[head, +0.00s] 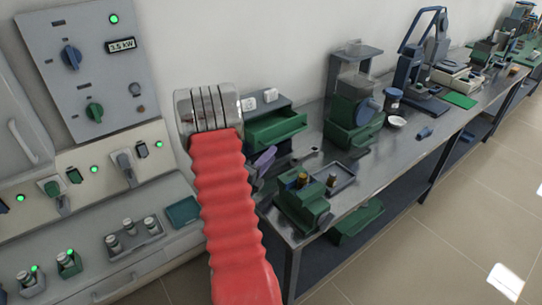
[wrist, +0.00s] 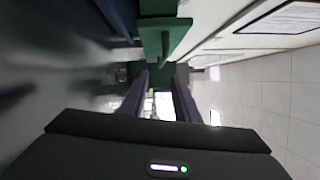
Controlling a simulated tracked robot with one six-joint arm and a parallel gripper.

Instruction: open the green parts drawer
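A green drawer (head: 277,127) sticks out of a dark grey cabinet on the bench, left of centre in the head view. Its hollow inside shows, so it stands pulled out. A green part, likely this drawer, shows at the top of the wrist view (wrist: 163,38). My gripper (wrist: 160,82) has its two dark fingers apart, with nothing seen held between them. In the head view, a purplish finger of my gripper (head: 263,160) shows just below and in front of the drawer. My red arm hides the rest of the gripper and the cabinet's left side.
A green machine (head: 304,203) and a small tray (head: 334,178) stand at the near bench end. A grinder-like machine (head: 354,108) stands right of the drawer. A green bin (head: 356,222) sits below the bench top. The control panel (head: 85,65) is at left; floor at right is clear.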

